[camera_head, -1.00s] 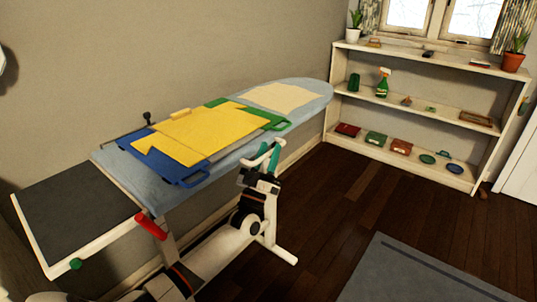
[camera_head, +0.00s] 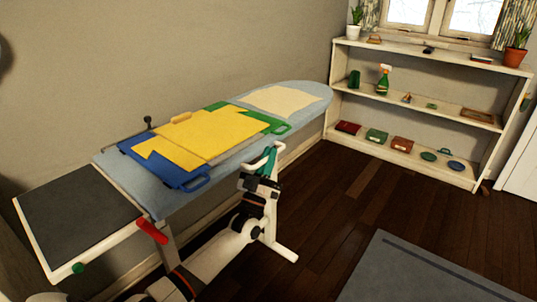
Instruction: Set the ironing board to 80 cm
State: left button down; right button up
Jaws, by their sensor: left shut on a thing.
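The ironing board (camera_head: 225,163) has a pale blue cover and stands along the wall, with a dark grey rest (camera_head: 75,215) at its near left end. A red lever (camera_head: 152,231) and a green knob (camera_head: 78,268) show at its near edge. A white bar handle (camera_head: 268,148) is at its front side. My left gripper (camera_head: 268,161), with teal fingers, is shut on this white handle; the exact grip is partly hidden. My right gripper is not in view. No height reading is legible.
A yellow garment (camera_head: 190,136) lies on a blue and green folding board (camera_head: 172,178) on top of the ironing board. A cream cloth (camera_head: 287,99) lies beyond. A white shelf (camera_head: 400,107) stands at the back right. A grey rug (camera_head: 420,275) lies on the dark floor (camera_head: 350,200).

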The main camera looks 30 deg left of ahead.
pick_arm(q)
jog(key=shift+d+f+h, duration=0.1)
jog(key=shift+f+h, duration=0.2)
jog(key=shift+f, duration=0.15)
jog(key=c, duration=1.6)
grip_release()
jog(key=shift+o, duration=0.7)
jog(key=shift+r, duration=0.15)
jog(key=v, duration=1.2)
jog(key=shift+d, duration=0.1)
